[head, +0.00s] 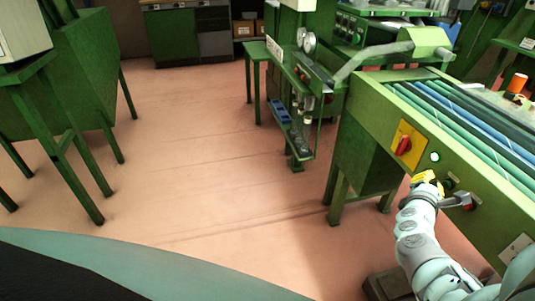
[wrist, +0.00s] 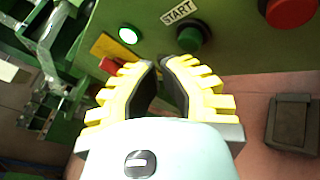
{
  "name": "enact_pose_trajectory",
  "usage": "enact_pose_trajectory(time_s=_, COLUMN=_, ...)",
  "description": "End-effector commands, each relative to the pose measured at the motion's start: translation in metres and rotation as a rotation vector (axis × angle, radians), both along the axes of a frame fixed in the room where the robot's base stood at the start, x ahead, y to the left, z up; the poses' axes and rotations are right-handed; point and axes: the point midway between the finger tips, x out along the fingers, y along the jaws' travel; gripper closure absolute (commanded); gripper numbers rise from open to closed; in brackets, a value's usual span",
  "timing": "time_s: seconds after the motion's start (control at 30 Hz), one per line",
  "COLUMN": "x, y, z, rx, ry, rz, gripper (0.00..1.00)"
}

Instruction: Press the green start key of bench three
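The green start key (wrist: 190,38) is a round dark green button on the green bench panel, under a white START label (wrist: 178,12). In the head view the bench (head: 465,145) stands at the right; I cannot read a bench number. My gripper (wrist: 160,62) has yellow ribbed fingers with black inner pads. Its tips are drawn close together, with nothing visible between them. They appear below and left of the key in the wrist view, apart from it in the picture. In the head view my gripper (head: 430,177) is close to the panel; contact cannot be told.
A lit green lamp (wrist: 128,35) is left of the key. A red button (wrist: 292,10) is to its right. A red rotary switch on a yellow plate (head: 407,142) is further left on the panel. Another green machine (head: 310,85) stands behind; the floor to the left is open.

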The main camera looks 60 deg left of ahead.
Motion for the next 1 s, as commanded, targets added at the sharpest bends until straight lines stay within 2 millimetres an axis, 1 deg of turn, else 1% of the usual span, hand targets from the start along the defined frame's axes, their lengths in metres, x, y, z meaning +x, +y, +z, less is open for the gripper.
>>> enact_pose_trajectory(time_s=0.17, x=0.0, y=0.0, z=0.0, rx=0.001, ry=0.0, rz=0.0, gripper=1.0)
enact_pose_trajectory(time_s=0.27, x=-0.005, y=0.002, z=0.0, rx=0.002, ry=0.002, rz=0.002, gripper=1.0)
enact_pose_trajectory(time_s=0.6, x=-0.036, y=0.015, z=0.001, rx=0.002, ry=0.002, rz=0.007, gripper=1.0)
enact_pose_trajectory(time_s=0.73, x=-0.045, y=0.019, z=0.0, rx=0.001, ry=0.002, rz=0.008, gripper=1.0)
enact_pose_trajectory(time_s=1.0, x=-0.048, y=0.02, z=0.0, rx=0.002, ry=0.001, rz=0.006, gripper=1.0)
